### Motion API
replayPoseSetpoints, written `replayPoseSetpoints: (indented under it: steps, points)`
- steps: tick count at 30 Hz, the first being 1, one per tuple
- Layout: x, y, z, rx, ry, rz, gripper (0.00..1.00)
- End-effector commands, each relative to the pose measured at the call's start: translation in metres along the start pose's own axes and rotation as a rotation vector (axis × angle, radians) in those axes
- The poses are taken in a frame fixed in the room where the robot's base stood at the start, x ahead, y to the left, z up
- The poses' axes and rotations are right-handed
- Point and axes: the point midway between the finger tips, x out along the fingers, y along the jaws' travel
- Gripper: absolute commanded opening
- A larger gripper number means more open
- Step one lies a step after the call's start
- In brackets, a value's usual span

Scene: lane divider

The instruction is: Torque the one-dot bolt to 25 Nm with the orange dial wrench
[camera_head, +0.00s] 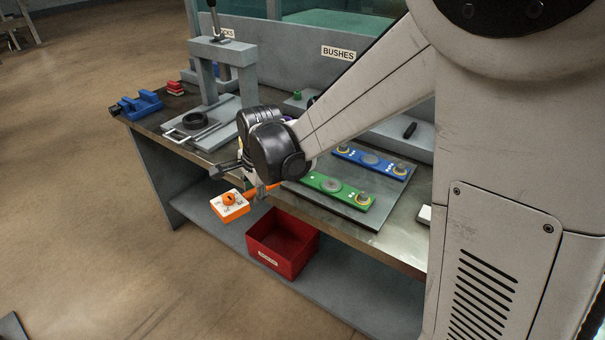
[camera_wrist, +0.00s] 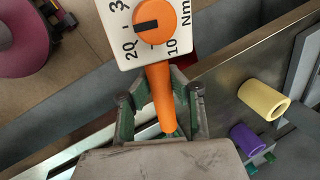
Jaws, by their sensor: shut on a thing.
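The orange dial wrench (camera_head: 230,204) has a white dial box with an orange knob and an orange handle. My gripper (camera_head: 254,190) is shut on the handle, holding it in front of the bench's front edge. In the wrist view the wrench handle (camera_wrist: 160,95) lies between the fingers of my gripper (camera_wrist: 160,105). The knob's dark mark points left, between 20 and a cut-off figure starting with 3. A green plate (camera_head: 335,190) and a blue plate (camera_head: 372,162) carry bolts with white dot marks. The dots are too small to tell the one-dot bolt surely.
A red bin (camera_head: 283,243) stands below the bench's front edge. A grey press (camera_head: 216,70) and a blue vise (camera_head: 141,104) stand on the left of the bench. A yellow bush (camera_wrist: 262,99) and a purple bush (camera_wrist: 246,139) show in the wrist view.

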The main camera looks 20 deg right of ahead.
Motion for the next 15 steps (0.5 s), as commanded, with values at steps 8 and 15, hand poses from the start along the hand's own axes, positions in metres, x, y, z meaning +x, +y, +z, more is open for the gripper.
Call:
replayPoseSetpoints:
  steps: [8, 15]
  points:
    - [-0.0012, 0.0033, -0.0015, -0.02, -0.004, -0.001, 0.0]
    - [-0.002, 0.0062, -0.0017, -0.037, -0.009, -0.001, 0.0]
